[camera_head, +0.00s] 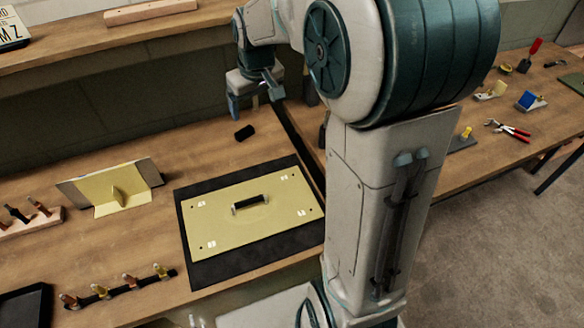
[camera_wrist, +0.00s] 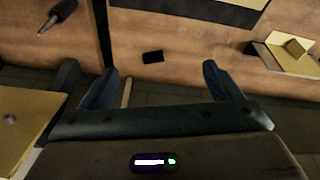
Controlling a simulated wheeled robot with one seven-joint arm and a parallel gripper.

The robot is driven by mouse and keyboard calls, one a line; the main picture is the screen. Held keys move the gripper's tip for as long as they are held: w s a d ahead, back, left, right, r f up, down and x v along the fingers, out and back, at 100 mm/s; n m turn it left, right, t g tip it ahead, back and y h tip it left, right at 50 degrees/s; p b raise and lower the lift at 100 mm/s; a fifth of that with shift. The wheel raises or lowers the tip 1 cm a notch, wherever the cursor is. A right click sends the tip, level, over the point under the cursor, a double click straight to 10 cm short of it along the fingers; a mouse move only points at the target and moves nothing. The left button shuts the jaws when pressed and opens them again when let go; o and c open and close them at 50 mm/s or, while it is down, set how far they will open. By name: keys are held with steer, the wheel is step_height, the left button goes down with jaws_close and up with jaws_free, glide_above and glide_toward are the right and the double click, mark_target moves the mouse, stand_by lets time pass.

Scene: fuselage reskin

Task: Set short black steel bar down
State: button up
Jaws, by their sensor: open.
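The short black steel bar (camera_head: 244,132) lies on the wooden table behind the yellow-green panel. It also shows in the wrist view (camera_wrist: 153,57), flat on the wood and apart from other things. My gripper (camera_head: 255,102) is open and empty, up above the table near the bar. In the wrist view, its two blue fingers (camera_wrist: 159,72) are spread wide, and the bar shows between and beyond their tips. Nothing touches the bar.
A yellow-green panel (camera_head: 222,220) with a handle lies on a black mat (camera_head: 250,264) in front. An angled bracket (camera_head: 118,193) stands at left, with a rack of several tools (camera_head: 125,288) before it. A raised shelf (camera_head: 90,47) runs behind. Bare wood surrounds the bar.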

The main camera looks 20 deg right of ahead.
steer(key=s+r+m, duration=0.1)
steer(key=s+m, duration=0.1)
steer(key=s, duration=2.1)
steer(key=shift+m+t, duration=0.3)
steer(key=shift+m, duration=0.1)
steer(key=shift+f, duration=0.1)
